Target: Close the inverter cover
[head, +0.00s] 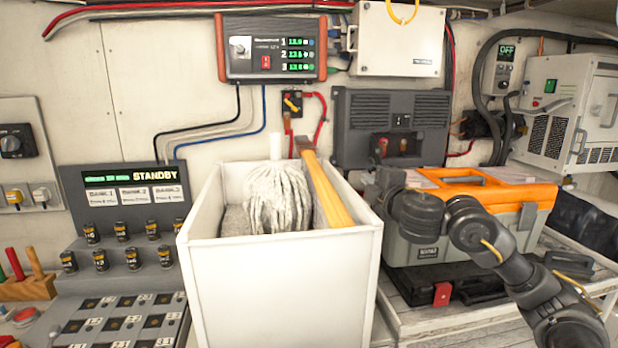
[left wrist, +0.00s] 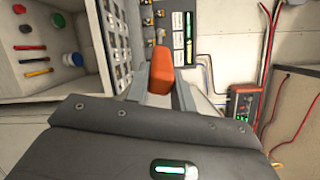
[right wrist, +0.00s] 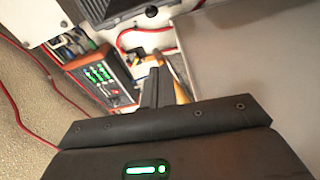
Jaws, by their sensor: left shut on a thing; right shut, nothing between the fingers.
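A dark grey vented unit (head: 392,120) on the back wall has an opening low in its front with red parts inside; it appears to be the inverter. I cannot tell which part is its cover. My right gripper (head: 384,194) is in front of and below this unit, by the white bin's right edge; its fingers, seen in the right wrist view (right wrist: 155,85), are shut and empty. My left gripper (left wrist: 162,88) shows only in the left wrist view. It is shut on an orange block-like thing (left wrist: 160,68), partly hidden by the wrist.
A white bin (head: 280,285) with a mop head and a wooden handle stands in the middle. A grey and orange toolbox (head: 450,245) sits right of it, close to my right arm. A battery panel (head: 130,205) is at left. A white box (head: 398,45) hangs above.

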